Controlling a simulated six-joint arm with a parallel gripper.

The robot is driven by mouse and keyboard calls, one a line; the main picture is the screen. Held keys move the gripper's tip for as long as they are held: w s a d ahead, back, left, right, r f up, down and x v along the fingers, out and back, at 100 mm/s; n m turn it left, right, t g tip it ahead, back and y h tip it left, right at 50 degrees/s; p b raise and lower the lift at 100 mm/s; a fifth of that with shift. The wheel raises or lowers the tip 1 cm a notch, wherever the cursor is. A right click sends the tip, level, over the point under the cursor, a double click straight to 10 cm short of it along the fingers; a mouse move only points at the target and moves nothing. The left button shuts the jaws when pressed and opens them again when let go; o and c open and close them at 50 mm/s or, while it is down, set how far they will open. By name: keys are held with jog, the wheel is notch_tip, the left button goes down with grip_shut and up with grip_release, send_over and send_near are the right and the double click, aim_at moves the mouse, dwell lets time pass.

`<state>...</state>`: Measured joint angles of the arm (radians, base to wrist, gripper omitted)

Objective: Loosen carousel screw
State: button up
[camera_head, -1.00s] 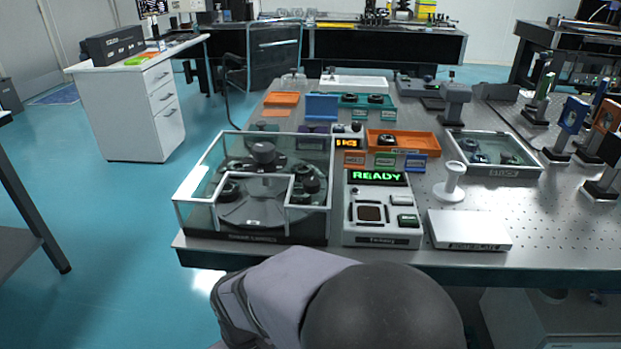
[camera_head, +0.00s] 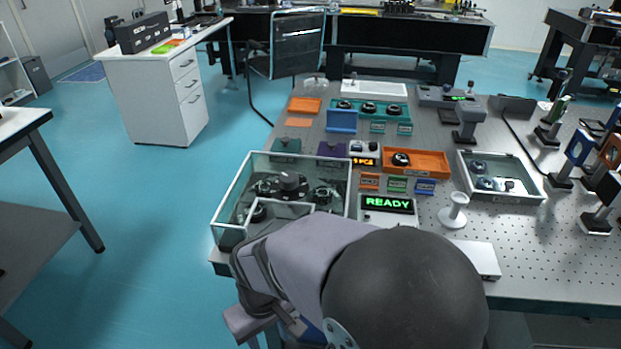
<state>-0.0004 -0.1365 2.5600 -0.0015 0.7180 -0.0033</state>
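The carousel (camera_head: 262,210) is a dark round plate inside a clear-walled box (camera_head: 228,200) at the table's front left corner. A dark knob (camera_head: 290,182) stands up at its middle; I take this to be the carousel screw. Several black round parts sit around it on the plate. My lavender arm covers the box's front right part. My arm's lower links show at the bottom edge, below and in front of the table. I cannot make out my gripper there. Nothing of mine touches the knob in view.
A device reading READY (camera_head: 388,204) stands right of the box, partly behind my arm. A white spool-shaped stand (camera_head: 454,211), an orange tray (camera_head: 430,163) and a glass-lidded case (camera_head: 500,178) lie further right.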

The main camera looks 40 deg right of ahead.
notch_tip(320, 180, up, 35)
jog(key=p, duration=3.2)
notch_tip(320, 180, down, 10)
jog(key=s+d+m+g+y+b, duration=0.1)
jog(key=s+d+m+y+b, duration=0.1)
jog(key=m+y+b, duration=1)
jog(key=w+d+f+m+t, duration=0.1)
jog(key=d+m+t, duration=0.4)
jog(key=m, duration=0.1)
jog(key=w+d+f+m+t+h+b, duration=0.1)
jog(key=w+d+m+t, duration=0.1)
jog(key=d+m+t, duration=0.4)
jog(key=w+d+f+m+t, duration=0.1)
jog(key=d+m+t, duration=0.4)
jog(key=shift+w+d+f+m+h, duration=0.25)
jog(key=shift+d+f+m+h, duration=0.05)
jog(key=shift+f+m, duration=0.1)
jog(key=shift+w+d+f+n+b, duration=0.15)
jog(key=shift+d+f, duration=0.15)
jog(key=shift+f, duration=0.2)
jog(key=shift+w+d+f+n+b, duration=0.15)
jog(key=shift+d+f, duration=0.15)
jog(key=shift+f, duration=0.15)
jog(key=p+x, duration=0.2)
jog(key=x, duration=0.3)
jog(key=shift+p+x, duration=0.35)
jog(key=shift+x, duration=0.5)
jog(key=shift+f, duration=0.15)
jog(key=shift+h, duration=0.3)
grip_shut()
